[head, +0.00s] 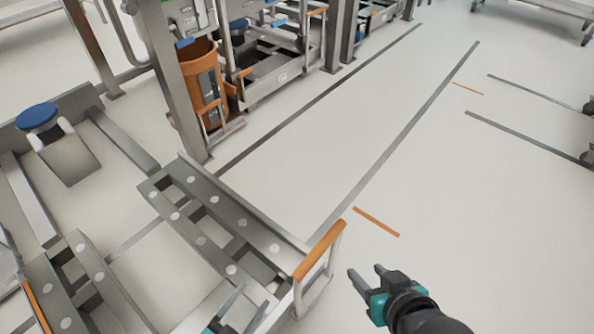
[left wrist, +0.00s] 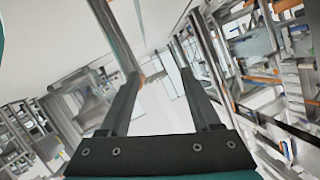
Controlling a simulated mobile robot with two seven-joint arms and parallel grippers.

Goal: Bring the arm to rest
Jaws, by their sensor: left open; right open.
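My left gripper (head: 243,308) is at the bottom edge of the head view, in front of the near metal rack, with its fingers apart and nothing between them. In the left wrist view its two dark fingers (left wrist: 158,88) stand wide apart, with only the room behind them. My right gripper (head: 366,280) is at the lower right of the head view, over bare floor, to the right of the rack's orange handle. Its fingers are apart and empty. Most of my left arm is outside the head view.
A low metal rack (head: 228,222) with an orange handle (head: 319,250) stands close in front. An orange bin (head: 203,86) stands beyond a metal post (head: 172,75). A blue-topped stool (head: 37,115) is at the left. The pale floor (head: 480,200) at the right is open.

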